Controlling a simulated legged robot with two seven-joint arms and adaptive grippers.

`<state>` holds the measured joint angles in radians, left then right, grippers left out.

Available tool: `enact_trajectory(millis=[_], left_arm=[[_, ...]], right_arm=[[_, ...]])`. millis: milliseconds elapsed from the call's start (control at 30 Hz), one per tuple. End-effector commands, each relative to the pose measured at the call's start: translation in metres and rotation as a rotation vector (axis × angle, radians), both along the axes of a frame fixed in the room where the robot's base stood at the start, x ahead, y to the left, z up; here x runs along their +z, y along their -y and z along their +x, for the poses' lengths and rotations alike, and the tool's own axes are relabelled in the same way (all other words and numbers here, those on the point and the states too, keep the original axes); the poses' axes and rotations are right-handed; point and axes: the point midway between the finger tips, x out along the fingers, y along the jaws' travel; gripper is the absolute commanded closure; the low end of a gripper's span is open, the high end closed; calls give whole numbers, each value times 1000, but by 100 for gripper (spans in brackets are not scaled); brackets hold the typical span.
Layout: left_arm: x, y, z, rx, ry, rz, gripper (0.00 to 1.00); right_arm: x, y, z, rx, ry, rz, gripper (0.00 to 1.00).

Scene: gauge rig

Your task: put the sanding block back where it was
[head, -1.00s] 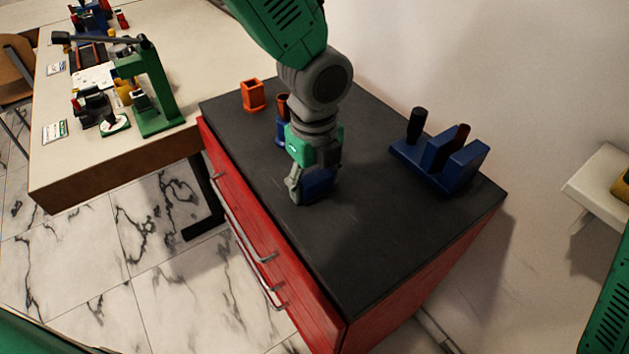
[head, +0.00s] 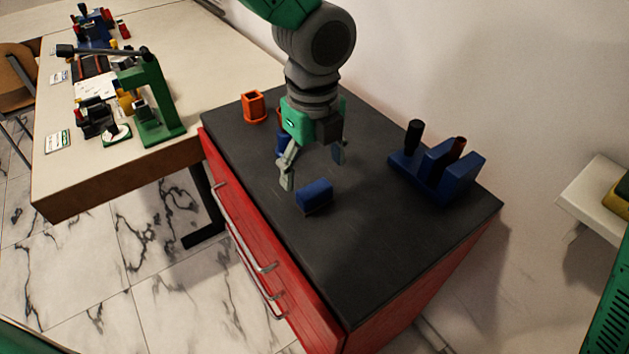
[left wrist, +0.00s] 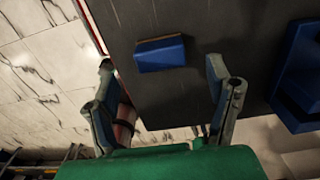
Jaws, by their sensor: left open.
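The sanding block is a small blue block (head: 314,196) lying on the dark top of the red cabinet (head: 360,262), near its front-left edge. It also shows in the left wrist view (left wrist: 160,53), with a thin darker underside. My left gripper (head: 314,168) is open and empty, above and just behind the block, apart from it. Its two fingers also show spread in the left wrist view (left wrist: 163,88), with the block beyond the fingertips between them. My right gripper is not in view.
A blue rack (head: 436,172) with a black-handled and a red-handled piece stands at the cabinet's right. An orange holder (head: 253,107) stands at the back left; a blue item behind my gripper is partly hidden. A workbench (head: 75,165) with a green press (head: 158,105) is at left.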

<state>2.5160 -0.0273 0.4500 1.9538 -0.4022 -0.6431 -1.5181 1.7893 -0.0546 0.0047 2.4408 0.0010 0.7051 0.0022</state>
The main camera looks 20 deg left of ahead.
Motion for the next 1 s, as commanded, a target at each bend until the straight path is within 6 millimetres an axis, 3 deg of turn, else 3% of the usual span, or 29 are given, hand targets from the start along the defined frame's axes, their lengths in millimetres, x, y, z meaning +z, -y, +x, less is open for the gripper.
enact_trajectory(millis=[100, 300, 1000], left_arm=[[25, 0, 1, 1, 2, -2, 27], [47, 0, 1, 1, 0, -1, 27], [51, 0, 0, 0, -1, 1, 27]], right_arm=[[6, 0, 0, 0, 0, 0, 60], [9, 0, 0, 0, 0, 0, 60], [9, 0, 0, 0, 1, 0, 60]])
